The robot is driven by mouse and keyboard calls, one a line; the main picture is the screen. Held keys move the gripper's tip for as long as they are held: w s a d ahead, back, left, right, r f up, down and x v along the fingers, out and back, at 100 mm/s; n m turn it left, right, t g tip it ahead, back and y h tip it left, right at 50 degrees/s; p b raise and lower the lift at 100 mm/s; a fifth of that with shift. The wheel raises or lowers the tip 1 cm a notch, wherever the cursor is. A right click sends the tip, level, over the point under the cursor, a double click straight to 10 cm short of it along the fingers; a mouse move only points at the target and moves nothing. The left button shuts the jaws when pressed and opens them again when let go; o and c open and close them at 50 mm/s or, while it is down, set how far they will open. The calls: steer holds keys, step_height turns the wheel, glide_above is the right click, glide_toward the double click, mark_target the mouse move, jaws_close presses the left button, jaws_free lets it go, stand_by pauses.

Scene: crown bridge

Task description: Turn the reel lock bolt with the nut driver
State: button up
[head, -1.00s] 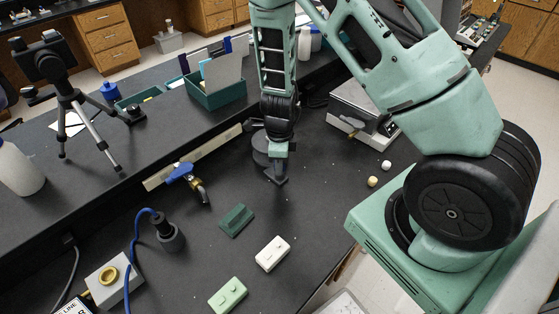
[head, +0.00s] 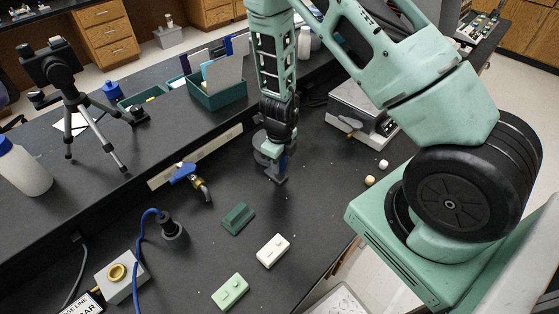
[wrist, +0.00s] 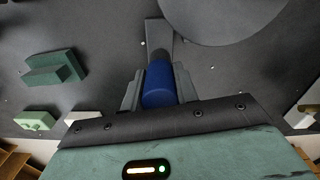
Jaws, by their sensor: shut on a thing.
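The nut driver has a blue handle (wrist: 159,84), seen in the wrist view between the two fingers. My gripper (wrist: 158,78) is shut on it. Its dark shaft points away from the wrist, toward a grey bracket-like piece (wrist: 163,32); I cannot tell whether they touch. A large round grey disc (wrist: 222,12), likely the reel, is cut off at the top right of the wrist view. In the head view my gripper (head: 277,172) is low over the bench, just in front of the reel (head: 261,150), which my arm partly hides. I cannot make out the lock bolt.
A dark green block (head: 238,218), a white block (head: 273,251) and a light green block (head: 230,291) lie in front. A blue-handled tap (head: 186,174) and a black socket with blue cable (head: 173,229) are at left. A scale (head: 362,112) stands at right.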

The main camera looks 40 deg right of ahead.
steer(key=shift+m+p, duration=0.6)
steer(key=shift+m, duration=0.5)
steer(key=shift+n, duration=0.4)
steer(key=shift+n, duration=0.4)
steer(key=shift+r, duration=0.1)
steer(key=shift+n, duration=0.4)
steer(key=o, duration=1.2)
steer(key=shift+c, duration=0.2)
